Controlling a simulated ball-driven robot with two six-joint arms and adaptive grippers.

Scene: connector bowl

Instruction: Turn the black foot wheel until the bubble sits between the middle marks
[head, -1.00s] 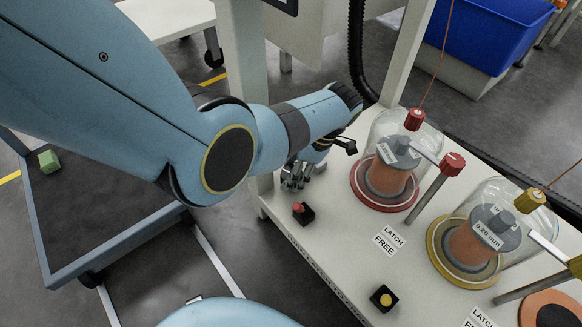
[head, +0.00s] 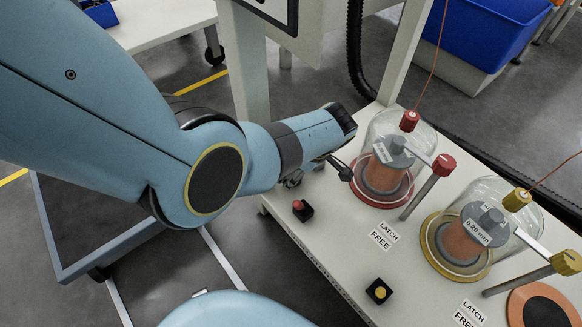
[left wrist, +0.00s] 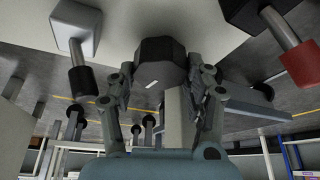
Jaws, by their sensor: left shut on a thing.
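The black foot wheel (left wrist: 160,62) is a dark faceted knob with a small white mark on its face, at the upper middle of the left wrist view. My left gripper (left wrist: 162,80) has a finger on each side of it and is shut on it. In the head view, the left gripper (head: 293,179) is at the bench's left edge, mostly hidden behind my own wrist. The foot wheel is hidden there. I see no bubble or level marks in either view. My right gripper is not in view.
The white bench (head: 330,262) carries a red-based glass jar (head: 386,172), a yellow-based glass jar (head: 466,240) and two black button boxes (head: 303,210) (head: 379,291). A grey block with a black-ended rod (left wrist: 76,38) and a red-ended rod (left wrist: 297,62) flank the wheel.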

